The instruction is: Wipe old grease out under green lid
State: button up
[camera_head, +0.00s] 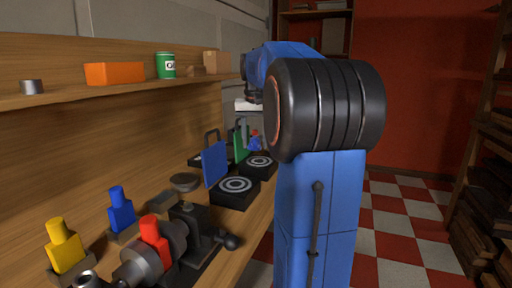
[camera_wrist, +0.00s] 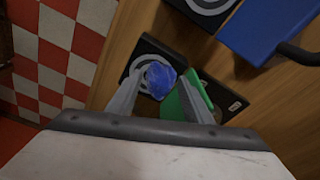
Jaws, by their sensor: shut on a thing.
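My gripper (camera_wrist: 160,98) is shut on a crumpled blue cloth (camera_wrist: 160,78). In the wrist view the cloth is over the ringed round recess (camera_wrist: 141,67) of a black box; I cannot tell whether it touches. The green lid (camera_wrist: 196,96) stands raised beside the cloth, partly hidden by a finger. In the head view the green lid (camera_head: 242,144) stands open behind the blue lid, and its box (camera_head: 260,163) shows its ringed recess. My arm hides part of this area. The blue lid (camera_head: 214,163) also stands open beside its own ringed box (camera_head: 235,190).
A vise (camera_head: 190,222) holding a shaft and red, blue (camera_head: 121,208) and yellow (camera_head: 64,244) bottles stand at the front of the bench. The shelf above holds an orange box (camera_head: 114,73) and a green can (camera_head: 165,65). Checkered floor lies right.

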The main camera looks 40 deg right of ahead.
jog(key=shift+r, duration=0.9)
